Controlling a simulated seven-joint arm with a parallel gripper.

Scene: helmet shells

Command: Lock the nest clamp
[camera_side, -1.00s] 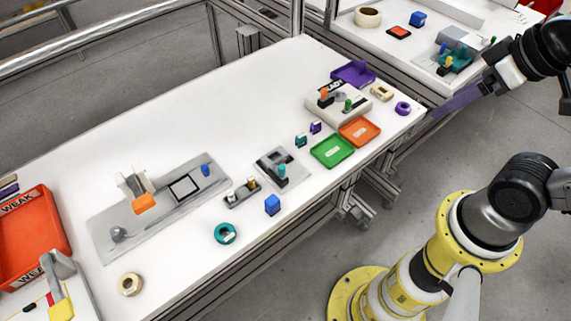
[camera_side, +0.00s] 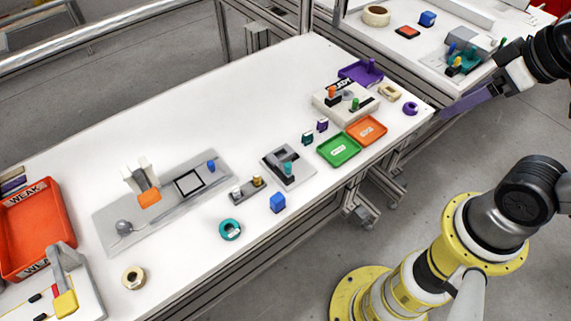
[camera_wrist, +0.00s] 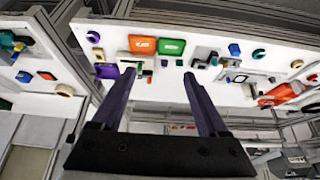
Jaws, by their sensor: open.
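I cannot tell for sure which fixture is the nest clamp. A small grey plate with a teal upright handle (camera_side: 288,169) stands near the front middle of the table. A cream block (camera_side: 346,106) with an orange handle, a green handle and a READY label stands at the right end. A long grey plate (camera_side: 170,212) carries a pale upright piece with an orange block (camera_side: 149,198). My gripper (camera_side: 446,115) is off the table's right end, apart from all of these. Its two purple fingers show spread and empty in the wrist view (camera_wrist: 148,75).
Green (camera_side: 339,150) and orange (camera_side: 367,131) trays lie at the right front edge. A purple ring (camera_side: 410,108) is the table item nearest my gripper. A second table (camera_side: 400,50) with parts stands behind. The table's back middle is clear.

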